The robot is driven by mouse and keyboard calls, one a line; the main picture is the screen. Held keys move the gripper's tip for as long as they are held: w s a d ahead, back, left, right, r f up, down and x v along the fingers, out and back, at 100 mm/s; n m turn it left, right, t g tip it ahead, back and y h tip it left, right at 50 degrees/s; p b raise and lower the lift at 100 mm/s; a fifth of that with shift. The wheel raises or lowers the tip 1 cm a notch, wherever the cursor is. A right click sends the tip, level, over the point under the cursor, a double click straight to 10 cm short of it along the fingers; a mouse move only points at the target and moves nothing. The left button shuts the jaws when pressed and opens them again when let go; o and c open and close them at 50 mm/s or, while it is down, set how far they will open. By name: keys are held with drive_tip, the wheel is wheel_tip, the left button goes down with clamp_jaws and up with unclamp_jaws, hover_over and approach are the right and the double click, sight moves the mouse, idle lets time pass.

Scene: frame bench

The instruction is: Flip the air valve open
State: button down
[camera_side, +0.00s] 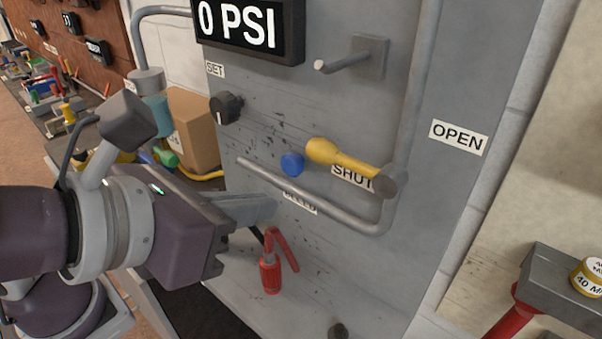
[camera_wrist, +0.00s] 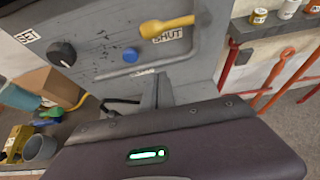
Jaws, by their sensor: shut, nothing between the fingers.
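The air valve's yellow lever (camera_side: 338,157) lies nearly level on the grey panel (camera_side: 290,90), reaching left from its round pivot (camera_side: 388,182). Its handle lies by the SHUT label (camera_side: 352,176). The OPEN label (camera_side: 459,138) is up and right of the pivot. The lever also shows at the top of the wrist view (camera_wrist: 166,26). My gripper (camera_side: 275,207) is shut and empty, in front of the panel, below and left of the lever and apart from it. In the wrist view my gripper (camera_wrist: 157,78) points at the panel below the blue button.
A blue button (camera_side: 292,164) and black knob (camera_side: 225,107) are on the panel. A bent grey pipe (camera_side: 310,200) runs below the lever and up the right side. A peg (camera_side: 345,62) sticks out above. The display (camera_side: 248,27) reads 0 PSI. A red-handled tool (camera_side: 271,270) stands below.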

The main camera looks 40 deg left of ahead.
sight(347, 162)
drive_tip(key=x, duration=1)
drive_tip(key=r, duration=0.4)
drive_tip(key=shift+w, duration=0.35)
